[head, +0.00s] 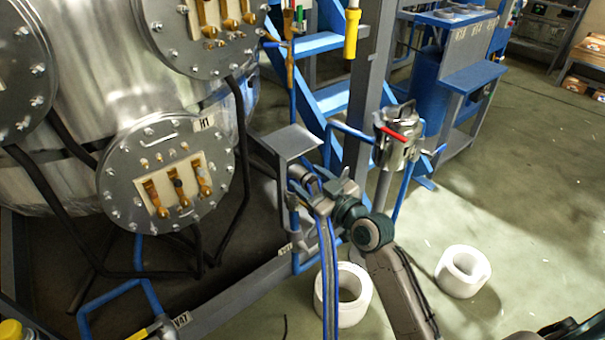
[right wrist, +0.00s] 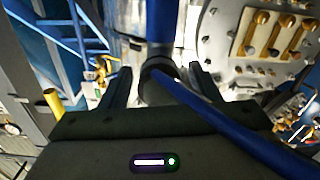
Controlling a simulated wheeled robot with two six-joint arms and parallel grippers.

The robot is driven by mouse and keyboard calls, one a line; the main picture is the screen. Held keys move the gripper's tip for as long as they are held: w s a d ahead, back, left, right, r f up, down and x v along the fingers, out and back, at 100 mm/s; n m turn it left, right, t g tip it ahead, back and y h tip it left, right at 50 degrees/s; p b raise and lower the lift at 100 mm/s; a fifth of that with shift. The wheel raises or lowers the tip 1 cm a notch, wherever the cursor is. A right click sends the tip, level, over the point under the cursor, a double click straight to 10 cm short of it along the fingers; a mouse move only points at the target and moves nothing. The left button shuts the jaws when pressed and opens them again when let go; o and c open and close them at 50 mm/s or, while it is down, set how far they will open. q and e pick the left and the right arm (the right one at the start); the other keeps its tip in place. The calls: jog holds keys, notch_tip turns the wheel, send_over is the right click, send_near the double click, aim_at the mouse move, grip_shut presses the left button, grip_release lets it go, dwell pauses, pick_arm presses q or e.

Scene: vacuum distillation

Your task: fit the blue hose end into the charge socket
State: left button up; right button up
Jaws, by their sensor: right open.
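The blue hose (head: 331,275) runs down from the gripper in the head view. In the right wrist view the blue hose (right wrist: 225,122) comes in from the lower right to a dark round collar (right wrist: 158,74) between the fingers. I cannot tell whether the fingers touch it. A blue upright pipe (right wrist: 163,20) stands behind the collar. I cannot make out the charge socket for certain. My left gripper is out of view.
The steel vessel with its bolted H1 flange (head: 170,172) is at left, with black cables near it. A grey bracket plate (head: 291,143) and a steel pot (head: 399,134) are near my right gripper. The right floor is mostly clear.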

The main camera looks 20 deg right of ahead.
jog(key=v, duration=0.7)
jog(key=shift+s+r, duration=0.1)
jog(key=shift+s, duration=0.15)
